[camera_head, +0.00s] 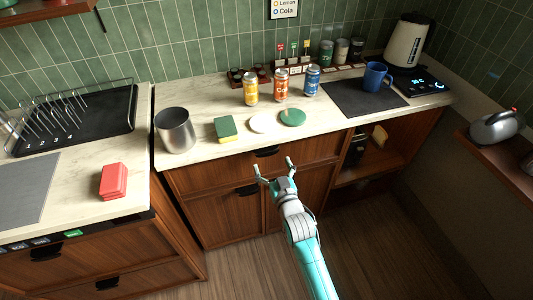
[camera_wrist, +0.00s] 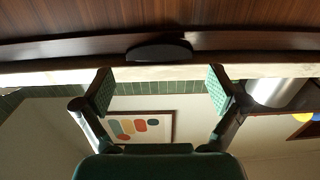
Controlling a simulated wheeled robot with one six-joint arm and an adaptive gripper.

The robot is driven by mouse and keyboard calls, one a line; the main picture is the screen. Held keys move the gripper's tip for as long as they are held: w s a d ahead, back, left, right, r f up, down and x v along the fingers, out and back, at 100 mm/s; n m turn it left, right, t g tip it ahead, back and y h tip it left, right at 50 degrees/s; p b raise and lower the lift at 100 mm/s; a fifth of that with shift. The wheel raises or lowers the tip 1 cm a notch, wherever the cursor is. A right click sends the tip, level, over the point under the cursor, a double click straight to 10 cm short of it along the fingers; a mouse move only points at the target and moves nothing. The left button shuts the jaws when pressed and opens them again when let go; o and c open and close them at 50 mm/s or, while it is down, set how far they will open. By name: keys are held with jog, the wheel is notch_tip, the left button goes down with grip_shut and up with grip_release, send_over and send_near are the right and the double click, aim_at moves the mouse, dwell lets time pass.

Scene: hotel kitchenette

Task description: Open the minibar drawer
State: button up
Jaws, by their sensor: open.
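A wooden drawer front (camera_head: 215,174) runs under the edge of the right counter and looks closed. Its dark, half-round handle (camera_head: 267,152) sits near the top of the front, just below the counter edge. My gripper (camera_head: 273,166) is open and empty in front of this drawer, with the handle just beyond the fingertips in the picture. In the wrist view the handle (camera_wrist: 160,50) appears between and beyond the two spread fingers of my gripper (camera_wrist: 160,88), apart from them.
Lower doors with a dark handle (camera_head: 247,190) are below the drawer. An open shelf niche (camera_head: 375,160) is to the right. The left cabinet (camera_head: 75,262) has more handled fronts. A metal pot (camera_head: 175,130), sponge (camera_head: 225,129) and several cans stand on the counter. Floor in front is clear.

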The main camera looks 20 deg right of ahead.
aim_at(268, 154)
jog(key=shift+w, duration=2.65)
